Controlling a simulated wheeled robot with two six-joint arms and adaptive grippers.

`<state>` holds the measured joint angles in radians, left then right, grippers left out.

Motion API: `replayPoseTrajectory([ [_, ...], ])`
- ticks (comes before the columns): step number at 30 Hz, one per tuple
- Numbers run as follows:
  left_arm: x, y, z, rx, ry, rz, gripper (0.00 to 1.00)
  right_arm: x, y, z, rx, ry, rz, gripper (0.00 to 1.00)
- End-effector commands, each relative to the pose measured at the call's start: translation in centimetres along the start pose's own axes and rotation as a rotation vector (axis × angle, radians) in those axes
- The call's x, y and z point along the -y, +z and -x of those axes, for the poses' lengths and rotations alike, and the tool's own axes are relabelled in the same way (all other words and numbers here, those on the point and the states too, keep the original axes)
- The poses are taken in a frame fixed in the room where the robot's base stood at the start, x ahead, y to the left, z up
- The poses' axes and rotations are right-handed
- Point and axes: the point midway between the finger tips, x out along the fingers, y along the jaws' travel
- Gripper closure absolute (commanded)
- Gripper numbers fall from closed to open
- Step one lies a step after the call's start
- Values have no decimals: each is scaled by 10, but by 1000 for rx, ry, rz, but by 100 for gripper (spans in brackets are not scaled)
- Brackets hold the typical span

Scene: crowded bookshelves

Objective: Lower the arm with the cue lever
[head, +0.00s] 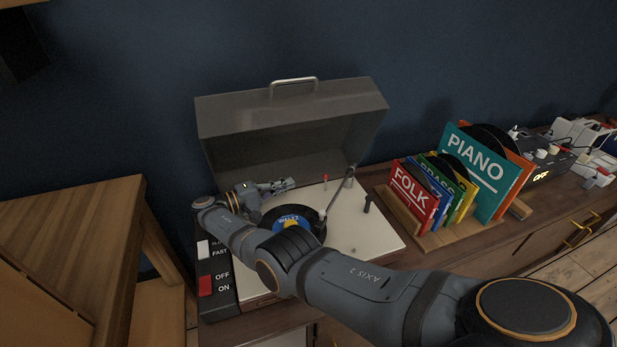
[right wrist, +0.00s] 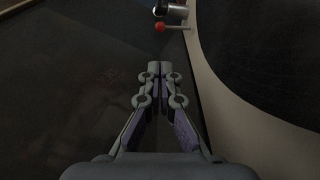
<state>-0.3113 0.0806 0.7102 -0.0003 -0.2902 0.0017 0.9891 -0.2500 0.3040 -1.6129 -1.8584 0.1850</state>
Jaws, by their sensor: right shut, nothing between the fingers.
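The record player stands with its lid open, and its cream deck (head: 365,232) carries a black record (head: 292,222) with a blue label. The cue lever (head: 325,179) is a small stick with a red tip behind the record. In the right wrist view its red ball (right wrist: 160,27) lies beyond my fingertips, apart from them. The tonearm (head: 335,197) slants from its pivot toward the record's right edge; I cannot tell whether it touches. My right gripper (head: 290,184) is shut and empty, left of the lever; its fingers show in the right wrist view (right wrist: 160,70). My left gripper is out of view.
The grey lid (head: 290,115) rises behind my gripper. A dark upright knob (head: 367,203) stands on the deck's right. A red switch (head: 205,286) and a white one (head: 203,249) are at front left. A record rack (head: 440,238) stands at right.

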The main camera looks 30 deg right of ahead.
Motion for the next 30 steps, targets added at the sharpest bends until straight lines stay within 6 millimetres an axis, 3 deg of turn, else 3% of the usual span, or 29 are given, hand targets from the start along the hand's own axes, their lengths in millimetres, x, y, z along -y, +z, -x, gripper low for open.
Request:
replayPoseTrajectory([
  [13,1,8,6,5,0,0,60,-3,0,-7,1,2,5,100],
  [17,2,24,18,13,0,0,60,-6,2,-28,3,3,6,100],
  [24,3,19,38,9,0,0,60,-4,1,-74,2,3,6,100],
  [30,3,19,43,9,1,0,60,-1,0,-96,1,1,5,100],
])
